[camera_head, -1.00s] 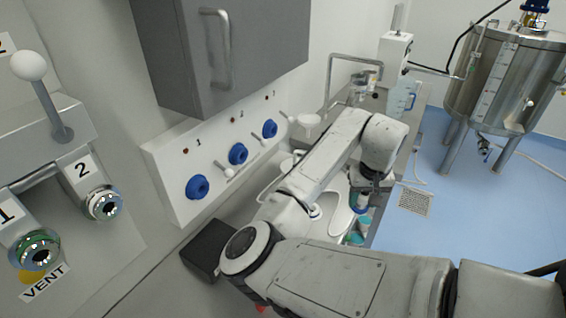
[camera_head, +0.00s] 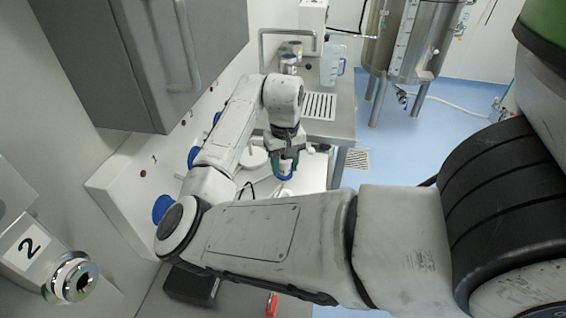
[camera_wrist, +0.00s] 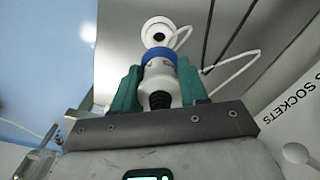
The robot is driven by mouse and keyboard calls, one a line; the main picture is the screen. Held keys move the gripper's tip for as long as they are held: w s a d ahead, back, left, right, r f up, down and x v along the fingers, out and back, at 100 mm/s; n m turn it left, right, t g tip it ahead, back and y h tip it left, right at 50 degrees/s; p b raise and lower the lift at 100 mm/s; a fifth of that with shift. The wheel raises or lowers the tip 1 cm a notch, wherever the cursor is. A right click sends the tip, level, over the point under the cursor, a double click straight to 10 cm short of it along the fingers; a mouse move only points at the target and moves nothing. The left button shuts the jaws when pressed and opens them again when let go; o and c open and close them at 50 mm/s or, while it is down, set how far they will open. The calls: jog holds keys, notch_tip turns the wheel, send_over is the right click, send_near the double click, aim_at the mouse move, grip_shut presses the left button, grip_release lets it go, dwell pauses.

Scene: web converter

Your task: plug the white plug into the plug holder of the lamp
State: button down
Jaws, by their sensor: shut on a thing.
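In the wrist view, my gripper (camera_wrist: 155,85) has green fingers shut on the white plug (camera_wrist: 160,72), which has a blue collar and a black ribbed cable sleeve. Just beyond the collar is a round white part with a dark centre (camera_wrist: 158,32); a white cable runs from near it to the right. It may be the lamp's plug holder, but I cannot tell, nor whether it touches the plug. In the head view, my gripper (camera_head: 286,165) points down over the white surface beside the wall, with blue showing at its tip.
A white wall panel (camera_head: 130,190) with blue sockets (camera_head: 162,208) stands left of my arm. A grey cabinet (camera_head: 150,60) hangs above it. A bench with a drain grate (camera_head: 318,106) and a clear jug (camera_head: 332,65) lies beyond. A black box (camera_head: 190,286) sits low in front.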

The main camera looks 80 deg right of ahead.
aim_at(285, 178)
jog(key=shift+r+p, duration=0.2)
jog(key=shift+p, duration=0.1)
jog(key=shift+f+b, duration=1.5)
jog(key=shift+f, duration=1.4)
jog(key=shift+s+p, duration=0.1)
jog(key=shift+p, duration=0.95)
jog(key=shift+f+b, duration=0.65)
jog(key=shift+f, duration=1.05)
jog(key=c, duration=0.5)
grip_release()
jog(key=shift+r, duration=0.1)
notch_tip(285, 178, up, 11)
jog(key=shift+f, duration=0.2)
dwell(0.4)
